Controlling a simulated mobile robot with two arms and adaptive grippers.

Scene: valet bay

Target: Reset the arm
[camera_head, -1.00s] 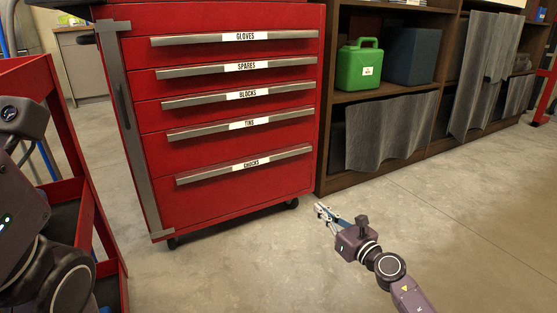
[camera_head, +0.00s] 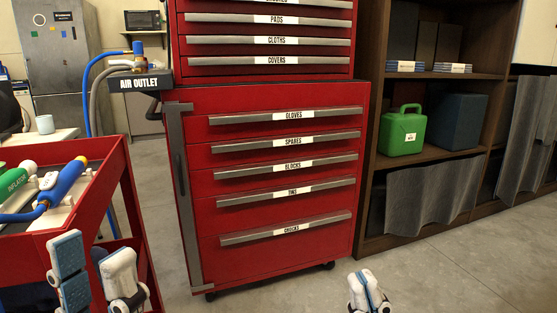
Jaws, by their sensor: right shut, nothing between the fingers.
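My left gripper (camera_head: 95,258) shows at the bottom left, in front of the red cart. Its two white-and-blue fingers stand apart with a gap between them, and nothing is seen in it. My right gripper (camera_head: 368,292) is at the bottom edge, low over the floor to the right of the red tool cabinet. Its fingers are together and empty. The rest of both arms is out of view.
The red tool cabinet (camera_head: 275,262) with labelled drawers, all shut, stands ahead. The red cart (camera_head: 110,178) carries an inflator (camera_head: 62,185) at left. A dark shelf (camera_head: 432,158) holds a green can (camera_head: 403,132). Concrete floor (camera_head: 450,270) is clear at right.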

